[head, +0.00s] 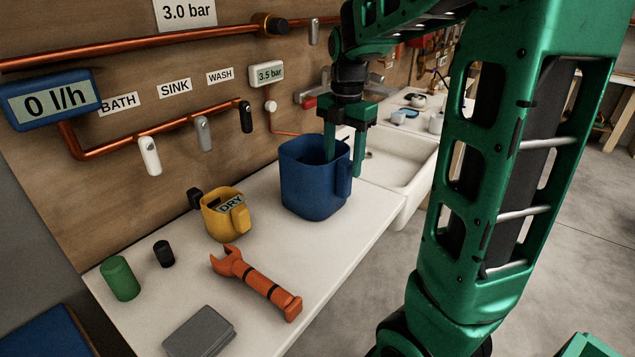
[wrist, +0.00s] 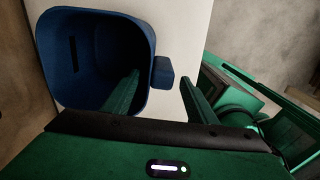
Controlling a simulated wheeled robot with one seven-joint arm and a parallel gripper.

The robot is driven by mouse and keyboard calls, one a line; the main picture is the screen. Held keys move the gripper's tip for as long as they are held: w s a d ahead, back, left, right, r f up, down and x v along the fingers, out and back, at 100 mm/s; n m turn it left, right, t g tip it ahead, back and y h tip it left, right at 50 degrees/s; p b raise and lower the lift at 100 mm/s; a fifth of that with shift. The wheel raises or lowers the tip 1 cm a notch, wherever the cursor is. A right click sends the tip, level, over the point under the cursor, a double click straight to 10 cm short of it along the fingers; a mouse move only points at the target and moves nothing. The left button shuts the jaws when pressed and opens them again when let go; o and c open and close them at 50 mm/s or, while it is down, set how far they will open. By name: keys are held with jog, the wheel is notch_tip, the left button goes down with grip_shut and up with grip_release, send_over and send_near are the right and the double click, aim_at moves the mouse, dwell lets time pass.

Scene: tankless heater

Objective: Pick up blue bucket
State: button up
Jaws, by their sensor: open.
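The blue bucket (head: 309,190) stands upright on the white counter, in the middle of the head view, with its handle on the right side. My gripper (head: 343,165) points down at the bucket's right side, open. One finger is inside the bucket and the other is outside, so the bucket's right wall and handle lie between them. In the wrist view the bucket (wrist: 92,55) opens toward the camera, and its handle sits between the fingers of my gripper (wrist: 160,90). The fingers do not look closed on it.
A yellow container (head: 222,218) marked DRY, an orange wrench (head: 257,285), a green cylinder (head: 120,279), a small black cylinder (head: 163,253) and a grey block (head: 198,331) are on the counter (head: 330,240). A white sink (head: 400,165) is right of the bucket. Copper pipes (head: 150,134) run along the wall behind.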

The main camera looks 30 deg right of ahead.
aim_at(343, 176)
jog(key=shift+w+d+f, duration=0.1)
jog(key=shift+d+f, duration=0.05)
jog(key=shift+f, duration=1.25)
jog(key=shift+w+d+f, duration=0.1)
jog(key=shift+d+f, duration=0.05)
jog(key=shift+f, duration=1.25)
grip_shut()
jog(key=shift+r, duration=0.15)
